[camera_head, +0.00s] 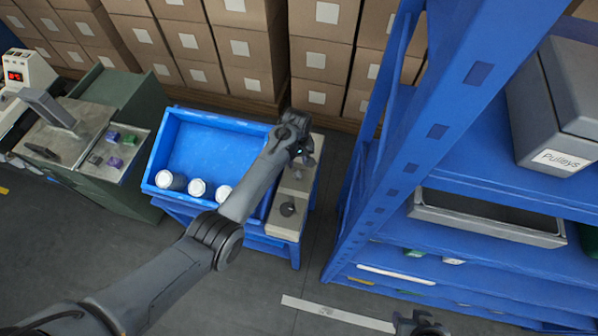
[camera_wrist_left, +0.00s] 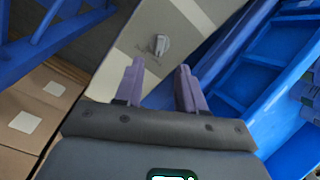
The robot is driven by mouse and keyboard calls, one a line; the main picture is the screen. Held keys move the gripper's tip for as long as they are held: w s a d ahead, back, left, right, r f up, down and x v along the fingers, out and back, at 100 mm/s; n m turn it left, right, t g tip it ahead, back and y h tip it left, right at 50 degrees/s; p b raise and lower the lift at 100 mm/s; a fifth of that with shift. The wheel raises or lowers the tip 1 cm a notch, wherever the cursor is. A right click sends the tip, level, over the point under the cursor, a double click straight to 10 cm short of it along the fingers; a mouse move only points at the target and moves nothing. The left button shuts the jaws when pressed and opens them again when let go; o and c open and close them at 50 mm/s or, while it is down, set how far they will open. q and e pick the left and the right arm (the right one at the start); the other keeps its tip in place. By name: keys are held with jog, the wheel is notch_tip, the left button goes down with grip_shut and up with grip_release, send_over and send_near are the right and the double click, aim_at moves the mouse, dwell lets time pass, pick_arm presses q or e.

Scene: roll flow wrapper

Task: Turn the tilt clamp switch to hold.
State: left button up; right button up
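A beige switch panel (camera_head: 285,226) stands at the right end of the blue bin. It carries a dark round knob (camera_head: 288,209) at its near end and a small grey switch (camera_head: 298,174) farther back, beside my left gripper (camera_head: 303,158). In the left wrist view, a grey switch knob (camera_wrist_left: 160,45) with faint, unreadable lettering sits on the panel, just beyond the fingertips. My left gripper (camera_wrist_left: 160,67) is open there, with nothing between its two purple-grey fingers. Which knob is the tilt clamp switch cannot be read. A dark part at the bottom edge seems to be my right gripper (camera_head: 420,324); its fingers are unclear.
The blue bin (camera_head: 215,150) holds white-ended rolls along its near side. A tall blue shelf rack (camera_head: 440,110) stands close on the panel's right, with a grey Pulleys box (camera_head: 560,110). Stacked cartons (camera_head: 250,50) line the back. Floor is clear in front.

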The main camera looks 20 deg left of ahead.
aim_at(298, 173)
pick_arm(q)
notch_tip(298, 173, down, 8)
jog(key=shift+r+b, duration=0.1)
jog(key=shift+b, duration=1.1)
grip_shut()
